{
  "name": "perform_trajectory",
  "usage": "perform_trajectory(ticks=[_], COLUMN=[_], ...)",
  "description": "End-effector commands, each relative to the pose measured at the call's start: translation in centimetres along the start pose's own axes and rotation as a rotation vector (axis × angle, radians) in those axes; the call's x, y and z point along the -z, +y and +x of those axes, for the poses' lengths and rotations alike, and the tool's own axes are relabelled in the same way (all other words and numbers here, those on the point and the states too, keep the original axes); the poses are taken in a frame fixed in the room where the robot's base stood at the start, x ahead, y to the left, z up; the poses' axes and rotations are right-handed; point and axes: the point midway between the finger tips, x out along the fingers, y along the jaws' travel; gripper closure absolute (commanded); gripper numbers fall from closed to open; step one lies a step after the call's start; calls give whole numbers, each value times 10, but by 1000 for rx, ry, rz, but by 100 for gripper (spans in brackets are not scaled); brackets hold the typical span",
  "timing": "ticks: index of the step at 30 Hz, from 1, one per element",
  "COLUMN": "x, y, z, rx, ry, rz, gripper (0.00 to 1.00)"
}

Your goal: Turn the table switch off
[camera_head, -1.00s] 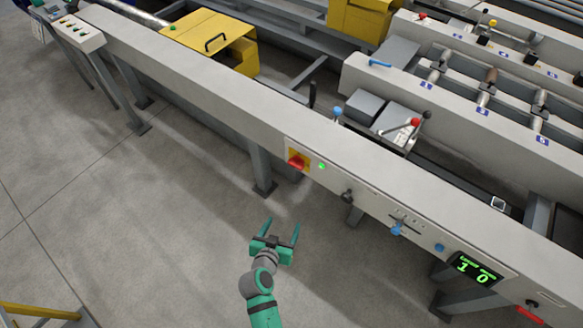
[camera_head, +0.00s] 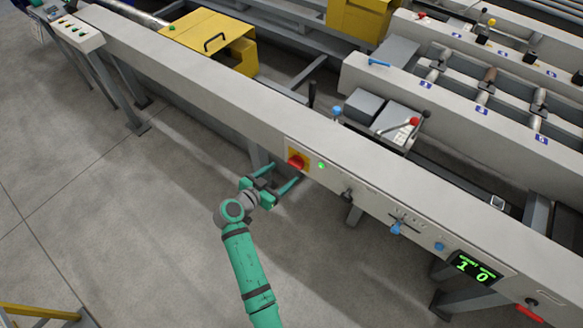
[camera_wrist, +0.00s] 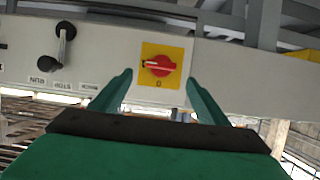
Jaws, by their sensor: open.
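The table switch (camera_head: 297,161) is a red rotary knob on a yellow plate, on the front face of the grey table beam (camera_head: 225,112). A green lamp (camera_head: 321,166) is lit just right of it. In the wrist view the red knob (camera_wrist: 159,65) lies turned sideways, its white mark pointing left, with a "0" below it on the plate. My gripper (camera_head: 286,176) is open and empty, just in front of and slightly below the switch. In the wrist view its two green fingers (camera_wrist: 158,92) stand either side below the knob, apart from it.
Right of the switch on the beam are a black crank handle (camera_head: 347,195), a blue knob (camera_head: 396,229) and a green digital display (camera_head: 474,268). A table leg stands behind my gripper.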

Motion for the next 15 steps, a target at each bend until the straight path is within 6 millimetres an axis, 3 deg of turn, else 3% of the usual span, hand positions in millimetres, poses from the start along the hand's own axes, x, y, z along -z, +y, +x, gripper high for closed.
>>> perform_trajectory(ticks=[6, 15], x=[0, -1], y=[0, -1], z=[38, 63], rx=[0, 2], ry=[-1, -1], rz=[-1, -2], gripper=[31, 31])
